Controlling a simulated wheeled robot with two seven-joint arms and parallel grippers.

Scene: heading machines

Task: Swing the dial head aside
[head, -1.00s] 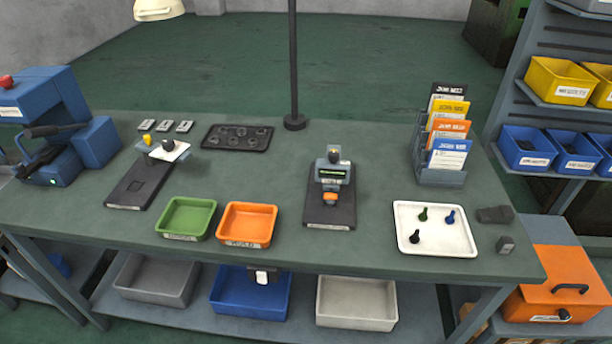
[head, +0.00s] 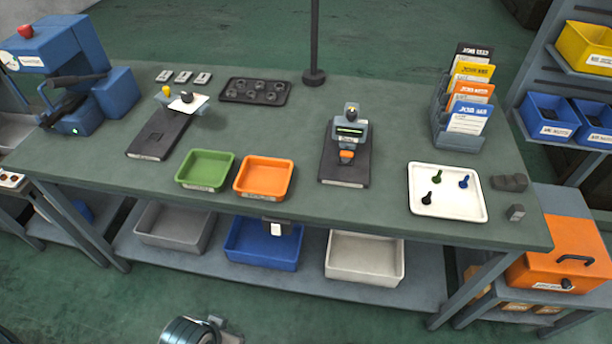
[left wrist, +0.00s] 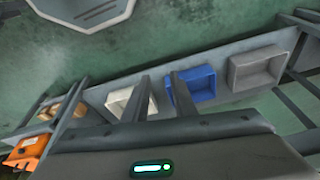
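Two bench devices stand on the table in the head view. The left one has a dark base plate (head: 160,135) and a pale tilted head (head: 187,102) with a yellow knob and a dark knob. The middle one has a grey upright head with a lit display (head: 349,131), an orange part at its front and a dark base (head: 345,168). I cannot tell from the labels which is the dial head. My left gripper (left wrist: 162,88) shows in the left wrist view with two dark fingers apart and nothing between them, away from both devices.
Green (head: 205,170) and orange (head: 264,178) trays sit between the devices near the front edge. A white tray (head: 447,191) with small coloured pieces and a card rack (head: 460,130) are to the right. Bins, including a blue one (head: 264,245), fill the lower shelf.

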